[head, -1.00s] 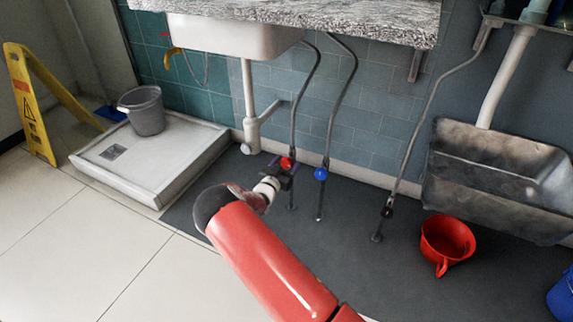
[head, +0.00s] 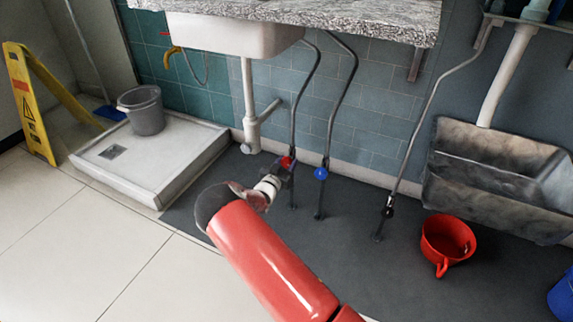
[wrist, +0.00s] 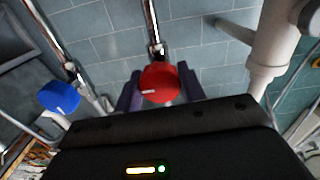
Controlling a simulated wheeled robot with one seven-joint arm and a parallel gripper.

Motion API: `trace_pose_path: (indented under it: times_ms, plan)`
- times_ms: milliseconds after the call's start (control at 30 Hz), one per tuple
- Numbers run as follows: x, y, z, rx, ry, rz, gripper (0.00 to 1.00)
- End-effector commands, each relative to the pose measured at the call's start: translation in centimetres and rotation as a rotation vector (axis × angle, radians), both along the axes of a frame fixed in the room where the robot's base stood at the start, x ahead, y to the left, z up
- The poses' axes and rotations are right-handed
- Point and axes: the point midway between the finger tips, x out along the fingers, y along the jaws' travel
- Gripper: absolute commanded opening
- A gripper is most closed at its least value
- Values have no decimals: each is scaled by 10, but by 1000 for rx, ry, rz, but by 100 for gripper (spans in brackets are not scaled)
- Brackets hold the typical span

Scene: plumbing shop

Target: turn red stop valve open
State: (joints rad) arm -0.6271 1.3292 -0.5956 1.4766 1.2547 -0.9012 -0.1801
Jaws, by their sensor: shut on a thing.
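The red stop valve (head: 287,162) is on a pipe under the sink, left of the blue stop valve (head: 321,173). In the wrist view the round red knob (wrist: 160,82) sits between the two dark fingers of my gripper (wrist: 160,92), which is shut on it. A small white mark shows on the knob's left face. The blue knob (wrist: 60,97) is to the left in the wrist view. In the head view my gripper (head: 284,170) is at the red valve, partly hidden by my wrist.
A white drain pipe (head: 250,110) stands left of the valve; it is close on the right in the wrist view (wrist: 270,50). A black valve (head: 387,212), a red pot (head: 447,240) and a metal trough (head: 490,180) are to the right. A shower tray (head: 190,158) with a grey bucket (head: 146,112) is at left.

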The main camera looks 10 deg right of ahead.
Motion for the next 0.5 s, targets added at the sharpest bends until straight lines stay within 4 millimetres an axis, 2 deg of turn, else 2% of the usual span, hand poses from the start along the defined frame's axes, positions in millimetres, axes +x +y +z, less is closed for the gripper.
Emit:
trace_pose_path:
  times_ms: [500]
  plan:
    - [0, 0, -2, -331, 239, 0, 17]
